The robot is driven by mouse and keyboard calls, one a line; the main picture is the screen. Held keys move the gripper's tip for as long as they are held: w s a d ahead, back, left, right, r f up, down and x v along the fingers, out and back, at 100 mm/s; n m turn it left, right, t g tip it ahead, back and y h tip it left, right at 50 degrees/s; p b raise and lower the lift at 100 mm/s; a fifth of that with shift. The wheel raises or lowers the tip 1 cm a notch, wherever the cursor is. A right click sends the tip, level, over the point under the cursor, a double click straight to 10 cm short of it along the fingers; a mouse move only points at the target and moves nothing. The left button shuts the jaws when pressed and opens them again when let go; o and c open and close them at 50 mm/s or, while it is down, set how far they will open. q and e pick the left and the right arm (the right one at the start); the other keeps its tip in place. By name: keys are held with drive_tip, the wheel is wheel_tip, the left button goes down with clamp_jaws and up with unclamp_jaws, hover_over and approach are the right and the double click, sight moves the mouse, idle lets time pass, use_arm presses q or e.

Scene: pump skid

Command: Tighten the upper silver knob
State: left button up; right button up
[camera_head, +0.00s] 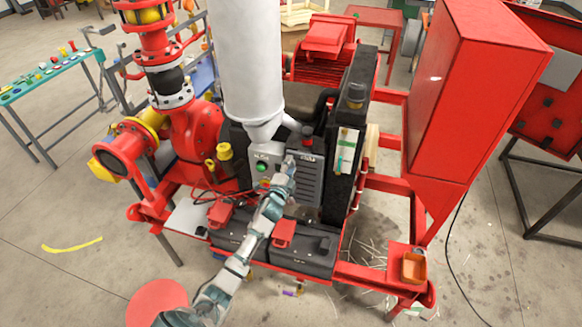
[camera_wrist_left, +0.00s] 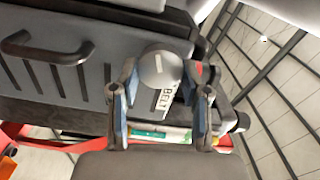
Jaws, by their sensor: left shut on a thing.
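The silver knob (camera_wrist_left: 160,70) is a round grey cap with a light line on its face. In the left wrist view it sits on a dark grey slotted cover, beside a white label reading "BELT". My left gripper (camera_wrist_left: 160,82) has one finger on each side of the knob and is shut on it. In the head view my left gripper (camera_head: 284,170) reaches up to the dark slotted cover (camera_head: 308,178), and the knob is hidden or too small to make out there. My right gripper is in neither view.
A control box (camera_head: 262,166) with a green button is just left of my gripper. Two black batteries (camera_head: 300,248) with red caps lie below my forearm. A white cylinder (camera_head: 250,60) stands above. A black handle (camera_wrist_left: 45,50) sticks out from the cover.

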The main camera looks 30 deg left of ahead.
use_arm(q)
drive_tip(key=shift+s+a+f+n, duration=0.1)
drive_tip(key=shift+f+n, duration=0.05)
drive_tip(key=shift+n, duration=1.95)
drive_tip(key=shift+s+a+f+n, duration=0.1)
drive_tip(key=shift+n, duration=2)
drive_tip(key=shift+s+f+n, duration=0.1)
drive_tip(key=shift+f+n, duration=0.05)
drive_tip(key=shift+n, duration=1.95)
drive_tip(key=o, duration=0.9)
drive_tip(key=shift+o, duration=1.2)
drive_tip(key=shift+w, duration=0.1)
drive_tip(key=shift+w+a+r, duration=0.1)
drive_tip(key=shift+w, duration=0.05)
